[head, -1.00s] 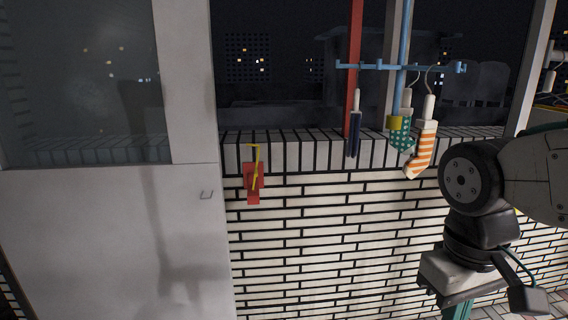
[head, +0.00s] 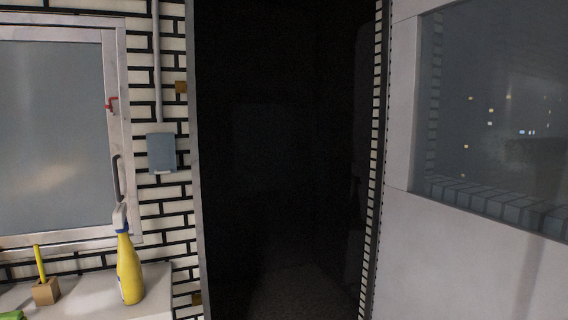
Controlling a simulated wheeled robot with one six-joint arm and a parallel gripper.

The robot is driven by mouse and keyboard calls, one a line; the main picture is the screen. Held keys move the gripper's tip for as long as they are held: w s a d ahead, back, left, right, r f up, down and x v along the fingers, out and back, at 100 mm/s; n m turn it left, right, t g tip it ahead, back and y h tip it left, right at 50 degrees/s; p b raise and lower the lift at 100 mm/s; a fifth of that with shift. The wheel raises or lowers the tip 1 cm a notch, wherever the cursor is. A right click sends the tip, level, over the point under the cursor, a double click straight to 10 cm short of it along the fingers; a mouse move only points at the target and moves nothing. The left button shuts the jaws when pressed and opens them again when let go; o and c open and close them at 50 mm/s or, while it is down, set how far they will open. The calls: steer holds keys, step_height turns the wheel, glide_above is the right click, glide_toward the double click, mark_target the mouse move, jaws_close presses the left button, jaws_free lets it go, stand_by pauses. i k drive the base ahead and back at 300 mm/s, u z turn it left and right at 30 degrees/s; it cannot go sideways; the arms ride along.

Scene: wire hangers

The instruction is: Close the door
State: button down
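A white door panel (head: 440,255) with a large glass pane (head: 495,110) fills the right side of the head view. Left of it is a tall dark doorway (head: 285,160), which is open. A narrow strip of brick wall (head: 376,150) shows between the dark opening and the panel. The panel's far right edge and any handle on it are outside the picture. My gripper is not in view.
Left of the doorway are a brick wall (head: 168,215), a grey wall box (head: 161,153) and a framed window (head: 50,130). A yellow spray bottle (head: 129,268) and a small wooden block with a yellow stick (head: 45,290) stand on a white ledge (head: 90,300).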

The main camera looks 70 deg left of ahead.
mark_target(438, 258)
steer(key=u, duration=1.85)
steer(key=k, duration=0.55)
steer(key=z, duration=1.55)
steer(key=i, duration=1.3)
steer(key=u, duration=0.2)
